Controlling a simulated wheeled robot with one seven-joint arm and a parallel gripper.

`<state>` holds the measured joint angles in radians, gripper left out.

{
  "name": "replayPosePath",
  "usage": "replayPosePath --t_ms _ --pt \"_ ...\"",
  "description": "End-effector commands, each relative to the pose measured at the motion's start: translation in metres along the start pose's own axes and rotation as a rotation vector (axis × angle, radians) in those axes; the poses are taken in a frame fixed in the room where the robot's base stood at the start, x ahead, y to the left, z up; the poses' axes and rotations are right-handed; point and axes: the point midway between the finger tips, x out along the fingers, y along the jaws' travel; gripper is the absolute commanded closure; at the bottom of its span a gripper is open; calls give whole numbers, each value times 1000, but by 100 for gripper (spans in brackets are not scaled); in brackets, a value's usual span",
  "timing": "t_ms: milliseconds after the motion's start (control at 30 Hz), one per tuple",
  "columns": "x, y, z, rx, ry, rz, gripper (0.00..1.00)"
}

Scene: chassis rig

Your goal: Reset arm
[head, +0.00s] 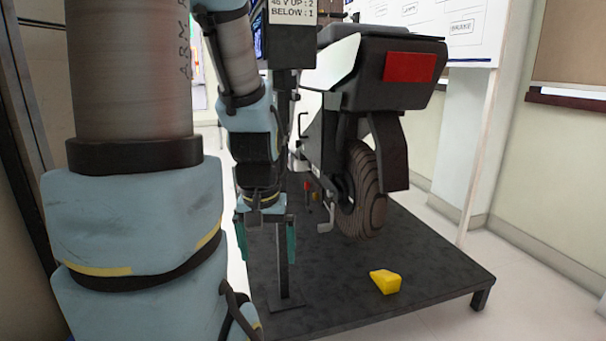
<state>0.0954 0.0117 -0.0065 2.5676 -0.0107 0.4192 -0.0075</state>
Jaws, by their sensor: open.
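My arm (147,215) fills the left of the head view, with its far links coming down in front of the platform. My gripper (266,240) points downward with two teal fingers spread apart. It is open and nothing shows between the fingers except the dark post behind them. The gripper hangs in front of the post, above the left part of the platform in the picture.
A motor scooter (370,130) stands on a low dark platform (430,265). A yellow wedge (385,281) lies on the platform's front right. A post (282,270) with a labelled sign (293,11) rises behind my gripper. A wall board (440,25) hangs behind. Floor is clear at right.

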Motion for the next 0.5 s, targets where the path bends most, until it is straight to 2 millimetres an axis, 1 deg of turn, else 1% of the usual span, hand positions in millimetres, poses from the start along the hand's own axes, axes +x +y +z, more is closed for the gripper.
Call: replayPosePath --t_ms 33,267,367,500 --pt "-18 2 -4 8 -2 0 0" --pt "-64 2 -11 12 -3 -1 0" --pt "-91 2 -15 13 -3 -1 0" --pt "-134 3 -22 14 -4 -1 0"
